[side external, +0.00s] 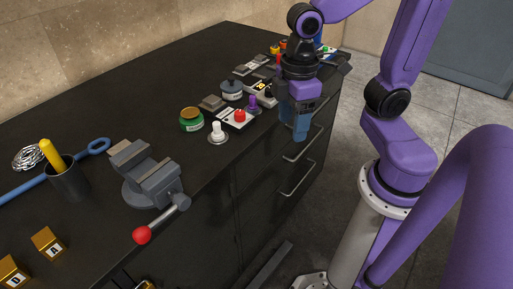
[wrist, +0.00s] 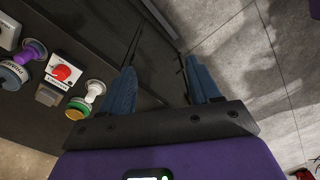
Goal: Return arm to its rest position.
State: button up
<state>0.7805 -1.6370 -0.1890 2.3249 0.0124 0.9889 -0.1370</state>
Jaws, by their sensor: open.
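My gripper (side external: 301,128) hangs off the front edge of the dark workbench (side external: 130,75) in the side external view, blue fingers pointing down in front of the drawers. In the wrist view my gripper (wrist: 160,85) is open, with its two blue fingers apart and nothing between them. The fingers are clear of the things on the bench. My purple arm reaches in from the right.
A vise (side external: 147,177) with a red-ended handle sits further left. Drawer handles (side external: 298,180) stick out below. Floor beside the bench is clear.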

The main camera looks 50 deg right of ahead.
jog(key=s+d+f+n, duration=0.1)
jog(key=s+f, duration=0.1)
jog(key=s, duration=0.5)
jog(key=shift+d, duration=0.35)
dwell(0.4)
